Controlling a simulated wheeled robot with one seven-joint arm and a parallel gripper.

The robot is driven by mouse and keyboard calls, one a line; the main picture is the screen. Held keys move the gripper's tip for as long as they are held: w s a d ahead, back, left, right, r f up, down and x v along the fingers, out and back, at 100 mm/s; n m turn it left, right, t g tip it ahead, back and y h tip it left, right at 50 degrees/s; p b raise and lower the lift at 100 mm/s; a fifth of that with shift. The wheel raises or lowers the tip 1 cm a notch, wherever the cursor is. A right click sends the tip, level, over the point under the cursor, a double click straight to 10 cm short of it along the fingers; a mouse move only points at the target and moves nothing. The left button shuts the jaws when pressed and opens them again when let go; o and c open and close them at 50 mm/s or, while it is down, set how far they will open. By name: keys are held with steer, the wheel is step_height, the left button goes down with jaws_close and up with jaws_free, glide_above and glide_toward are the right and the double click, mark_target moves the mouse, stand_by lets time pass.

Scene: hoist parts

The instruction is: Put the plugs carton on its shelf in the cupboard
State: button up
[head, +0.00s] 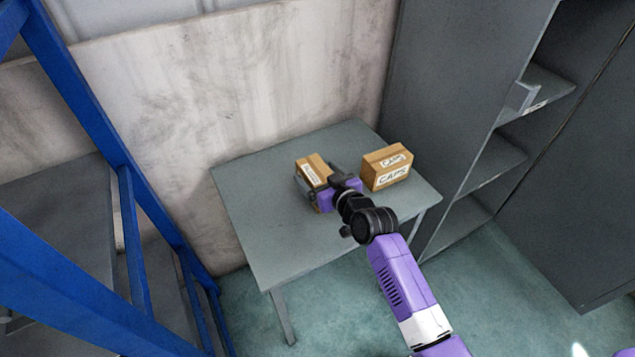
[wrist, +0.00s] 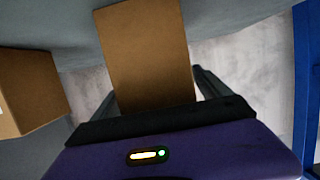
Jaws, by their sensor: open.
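A brown carton (head: 314,167) with a white label on top stands on the grey table; its label text is too small to read. In the wrist view the same carton (wrist: 145,50) lies between the two fingers, which show a gap on either side. My gripper (head: 318,188) is open around this carton, above the table. A second carton (head: 387,167), labelled CAPS, stands apart to its right; it also shows at the left edge of the wrist view (wrist: 30,90). The grey cupboard (head: 450,100) stands at the right with open shelves (head: 495,160).
The grey table (head: 262,225) has bare room at its left and front. A blue rack frame (head: 85,90) stands at the left. A small grey item (head: 521,96) sits on an upper cupboard shelf. A stained wall (head: 240,80) closes off the back.

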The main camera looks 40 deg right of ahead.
steer(key=shift+w, duration=0.2)
jaws_close()
stand_by(0.3)
steer(key=shift+r, duration=0.1)
step_height(320, 180, up, 20)
steer(key=p, duration=0.1)
steer(key=shift+p, duration=0.4)
